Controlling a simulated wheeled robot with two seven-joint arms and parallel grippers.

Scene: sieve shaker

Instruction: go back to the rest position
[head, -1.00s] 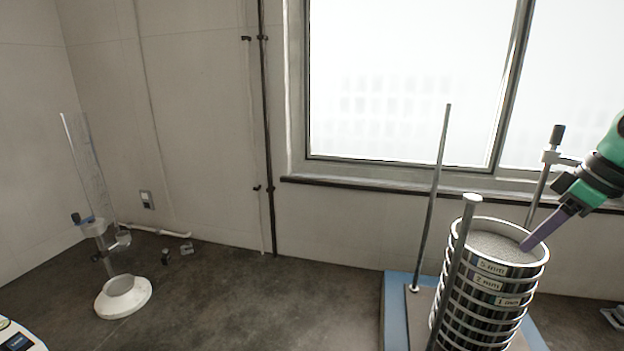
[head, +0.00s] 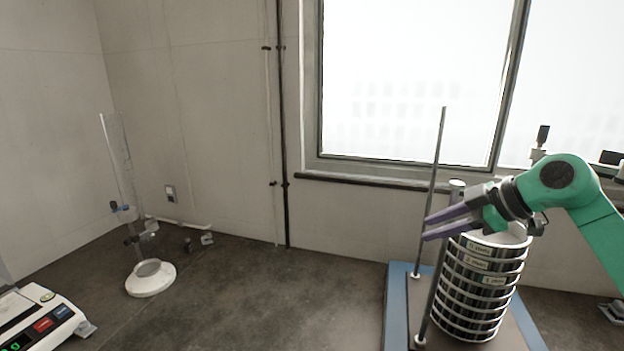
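My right gripper (head: 432,224) comes in from the right on a green arm. Its two purple fingers point left, above and in front of the sieve stack, near the shaker's front rod. The fingers are parted by a small gap, with nothing between them. The sieve stack (head: 478,288) stands upright on the shaker base (head: 397,300) with several labelled rings; my gripper and arm hide most of its top. My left gripper is out of view.
Shaker rods (head: 433,180) rise beside the stack. A balance (head: 42,316) with a lit display is at the lower left. A clear cylinder (head: 120,160) stands on a white-footed stand (head: 150,280). The middle of the dark bench (head: 280,300) is clear.

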